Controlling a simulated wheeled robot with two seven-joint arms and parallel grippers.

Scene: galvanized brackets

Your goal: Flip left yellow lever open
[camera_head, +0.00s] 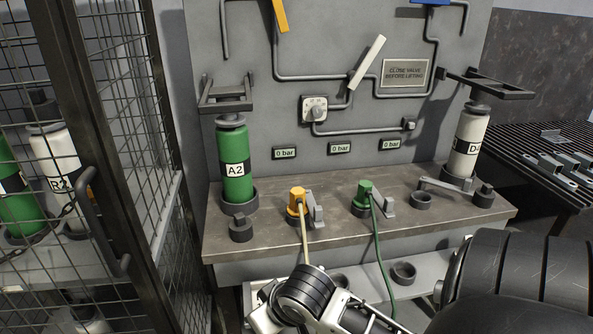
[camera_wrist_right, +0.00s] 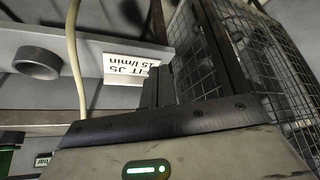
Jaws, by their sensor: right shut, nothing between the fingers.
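The left yellow lever (camera_head: 280,14) shows at the top edge of the grey panel in the head view. It is tilted, and its upper end is cut off by the frame. A white lever (camera_head: 367,62) slants lower on the panel, and part of a blue lever (camera_head: 430,2) shows at the top right. My right arm is low in front of the bench. My right gripper (camera_wrist_right: 155,135) shows its housing in the right wrist view, shut and empty, well away from the yellow lever. Its fingertips are not clearly seen. My left gripper is in neither view.
A bench (camera_head: 335,225) carries a green cylinder (camera_head: 233,165), a white cylinder (camera_head: 468,143), a yellow connector (camera_head: 297,201) and a green connector (camera_head: 364,193). Their hoses hang in front. A mesh cage (camera_head: 128,120) stands at left. Grey pipes surround the levers.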

